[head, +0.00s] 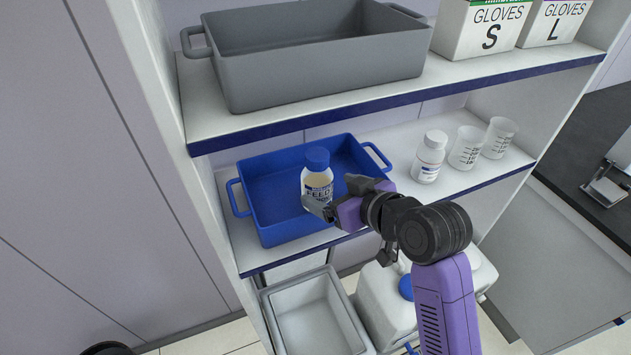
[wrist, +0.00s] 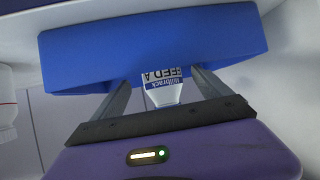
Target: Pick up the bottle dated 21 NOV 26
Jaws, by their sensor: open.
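A bottle (head: 317,178) with a blue cap and a white and dark blue label reading FEED stands upright at the blue bin on the middle shelf. Its base is partly hidden, so I cannot tell exactly how it sits against the bin's front wall. In the wrist view the bottle (wrist: 163,90) shows its label upside down, reading FEED A; no date is legible. My gripper (head: 338,195) is open at the bottle's lower right side. In the wrist view its two fingers lie on either side of the bottle, with gaps visible.
The blue bin (head: 246,203) has handles at both ends. A white-capped bottle (head: 429,158) and two clear beakers (head: 466,148) stand to the right. A grey bin (head: 330,75) and glove boxes (head: 478,30) are on the shelf above. Below are a grey tub (head: 292,287) and a white canister (head: 378,300).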

